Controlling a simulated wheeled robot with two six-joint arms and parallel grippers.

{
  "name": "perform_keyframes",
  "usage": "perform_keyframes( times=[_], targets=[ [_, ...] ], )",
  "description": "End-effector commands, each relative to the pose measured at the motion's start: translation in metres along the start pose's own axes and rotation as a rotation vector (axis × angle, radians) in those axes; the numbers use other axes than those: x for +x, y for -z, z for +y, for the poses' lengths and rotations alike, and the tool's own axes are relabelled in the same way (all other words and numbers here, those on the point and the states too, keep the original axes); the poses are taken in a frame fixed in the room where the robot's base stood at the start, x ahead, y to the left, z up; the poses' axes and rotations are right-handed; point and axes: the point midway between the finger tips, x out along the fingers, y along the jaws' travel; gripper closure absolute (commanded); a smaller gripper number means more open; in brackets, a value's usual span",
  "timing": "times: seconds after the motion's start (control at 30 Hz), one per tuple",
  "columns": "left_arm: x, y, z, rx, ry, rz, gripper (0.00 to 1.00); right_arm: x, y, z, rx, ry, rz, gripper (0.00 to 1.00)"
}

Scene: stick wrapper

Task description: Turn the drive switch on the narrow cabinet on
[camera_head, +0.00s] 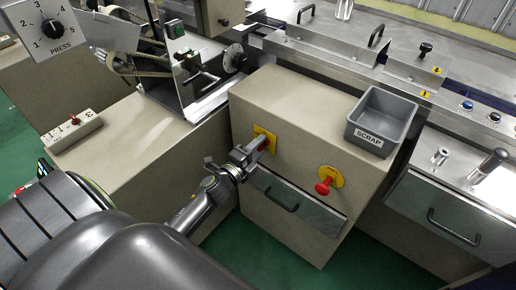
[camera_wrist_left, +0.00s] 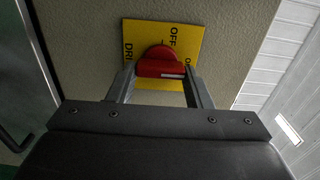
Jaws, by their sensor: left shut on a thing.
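The narrow cabinet (camera_head: 297,205) is beige and stands in the middle of the head view. Its drive switch is a red handle (camera_wrist_left: 161,64) on a yellow plate (camera_head: 261,132) on the cabinet's front. In the left wrist view the plate (camera_wrist_left: 140,36) shows "OFF" at the upper right and part of "DRIVE" at the left; its other lettering is partly hidden. My left gripper (camera_head: 262,147) is shut on the red handle, one finger on each side of it. The fingers hide part of the handle. My right gripper is not in view.
A red emergency knob (camera_head: 324,187) sticks out to the right of the switch, above a drawer with a black handle (camera_head: 281,199). A grey SCRAP bin (camera_head: 381,121) stands on the cabinet top. A press dial (camera_head: 53,28) is at the upper left.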

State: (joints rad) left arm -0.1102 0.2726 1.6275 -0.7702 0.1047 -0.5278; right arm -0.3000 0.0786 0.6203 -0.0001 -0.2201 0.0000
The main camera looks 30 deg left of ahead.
Motion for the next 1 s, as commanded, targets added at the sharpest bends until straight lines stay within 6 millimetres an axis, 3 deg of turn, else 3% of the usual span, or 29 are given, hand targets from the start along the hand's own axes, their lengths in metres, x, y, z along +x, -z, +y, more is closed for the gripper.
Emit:
perform_keyframes(
  times=[0.5,0.53,0.67,1.0],
  targets=[
    [-0.0008,0.0,0.0016,0.021,-0.003,0.0,0.77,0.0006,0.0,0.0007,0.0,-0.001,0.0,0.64],
    [-0.0008,0.0,0.0016,0.021,-0.003,0.0,0.51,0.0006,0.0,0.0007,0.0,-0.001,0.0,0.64],
    [-0.0006,0.0,0.0013,0.019,-0.002,0.0,0.34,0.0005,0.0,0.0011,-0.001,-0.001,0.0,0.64],
    [-0.0026,-0.0001,0.0011,0.018,-0.001,0.0,0.33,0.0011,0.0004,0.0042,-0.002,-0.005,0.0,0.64]
  ],
)
